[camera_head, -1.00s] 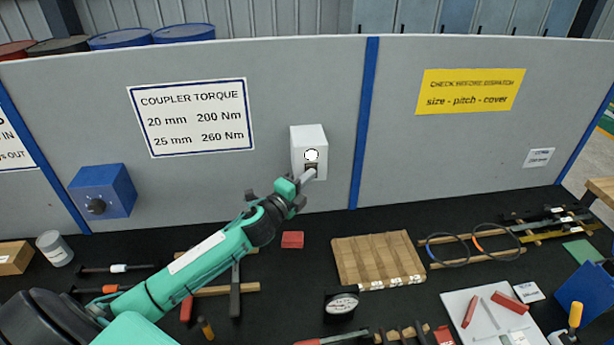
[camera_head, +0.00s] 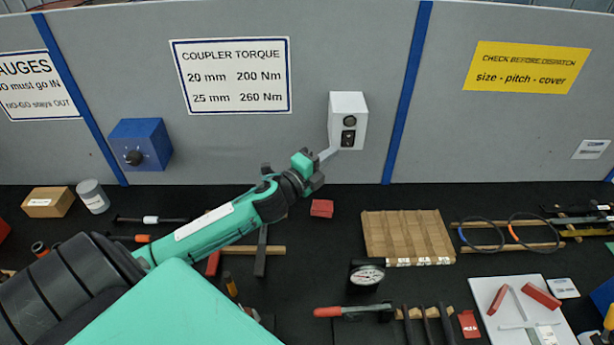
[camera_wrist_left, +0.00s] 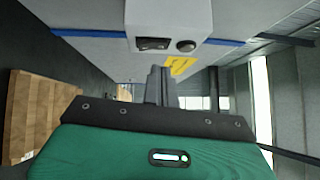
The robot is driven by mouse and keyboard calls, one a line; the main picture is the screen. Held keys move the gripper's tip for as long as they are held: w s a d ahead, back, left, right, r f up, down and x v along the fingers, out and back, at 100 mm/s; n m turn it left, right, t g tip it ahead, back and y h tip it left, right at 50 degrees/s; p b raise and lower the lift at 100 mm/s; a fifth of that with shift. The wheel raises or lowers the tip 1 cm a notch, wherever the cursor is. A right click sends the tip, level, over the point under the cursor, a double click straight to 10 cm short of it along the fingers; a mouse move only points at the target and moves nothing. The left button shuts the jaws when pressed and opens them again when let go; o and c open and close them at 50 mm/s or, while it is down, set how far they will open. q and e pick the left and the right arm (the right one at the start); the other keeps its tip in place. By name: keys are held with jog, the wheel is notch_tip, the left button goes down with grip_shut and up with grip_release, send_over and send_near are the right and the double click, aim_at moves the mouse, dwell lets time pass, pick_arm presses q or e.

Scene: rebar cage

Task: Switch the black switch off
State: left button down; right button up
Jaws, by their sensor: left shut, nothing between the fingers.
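A white box (camera_head: 347,105) is fixed to the grey panel. On its front are a round lamp (camera_head: 349,121), now dark, and below it the black switch (camera_head: 348,138). My left gripper (camera_head: 328,154) is shut and empty, its tips just left of and below the switch. They look close to the box, but I cannot tell whether they touch it. In the left wrist view the white box (camera_wrist_left: 168,16) is at the top, with the black switch (camera_wrist_left: 152,43) and dark lamp (camera_wrist_left: 186,45) above the shut fingers (camera_wrist_left: 158,85). My right gripper is out of view.
A blue box with a black knob (camera_head: 140,145) is on the panel to the left. Below, the black bench holds a slotted wooden block (camera_head: 407,236), a dial gauge (camera_head: 367,275), a small red block (camera_head: 321,208) and several tools. The panel around the white box is clear.

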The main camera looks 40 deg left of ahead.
pick_arm(q)
jog(key=s+a+b, duration=0.1)
jog(key=s+b, duration=0.1)
jog(key=s, duration=0.6)
jog(key=shift+f+b, duration=0.4)
